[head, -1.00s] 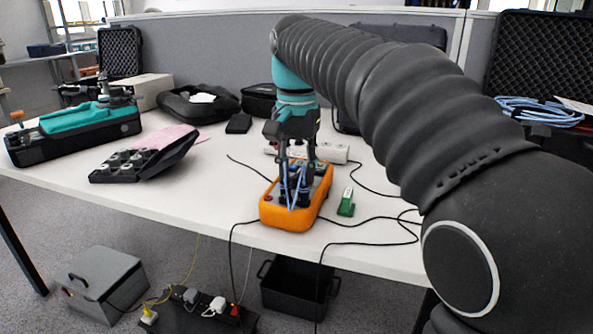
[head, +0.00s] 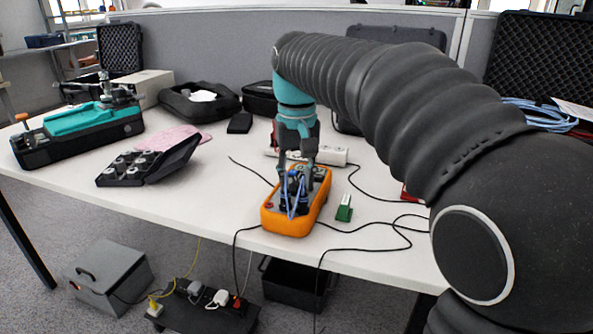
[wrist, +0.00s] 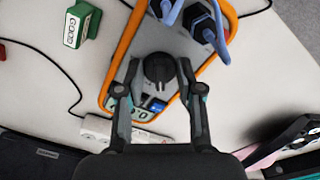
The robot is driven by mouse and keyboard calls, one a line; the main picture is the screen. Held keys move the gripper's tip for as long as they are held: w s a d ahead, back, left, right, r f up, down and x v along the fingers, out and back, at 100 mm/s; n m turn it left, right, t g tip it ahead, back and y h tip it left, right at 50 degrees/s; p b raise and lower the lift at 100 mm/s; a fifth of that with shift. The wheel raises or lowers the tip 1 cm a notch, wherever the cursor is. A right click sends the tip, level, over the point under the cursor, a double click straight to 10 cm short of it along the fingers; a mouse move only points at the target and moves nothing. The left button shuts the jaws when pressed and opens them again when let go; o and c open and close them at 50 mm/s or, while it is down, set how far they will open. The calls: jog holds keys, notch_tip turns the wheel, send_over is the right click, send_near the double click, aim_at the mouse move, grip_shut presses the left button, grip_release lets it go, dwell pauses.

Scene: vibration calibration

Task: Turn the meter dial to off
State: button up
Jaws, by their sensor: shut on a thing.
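The orange meter (head: 287,222) lies on the white table near its front edge, with blue cables plugged into it. In the wrist view the meter's grey face (wrist: 182,46) shows, with its orange rim around it. The round black dial (wrist: 158,68) sits between the fingers of my gripper (wrist: 157,64). The fingers point down at the meter and are shut on the dial, one on each side. In the head view my gripper (head: 296,166) is over the meter and hides the dial. I cannot read the dial's setting.
A green block (head: 344,208) stands right of the meter. A white power strip (head: 330,155) lies behind it. Black cables cross the table around the meter. A black open case (head: 150,165) and a teal device (head: 85,125) are at the left.

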aim_at(296, 181)
jog(key=shift+n+p, duration=0.3)
jog(key=shift+n, duration=0.2)
jog(key=o, duration=1.2)
jog(key=shift+c, duration=0.2)
notch_tip(296, 181, up, 12)
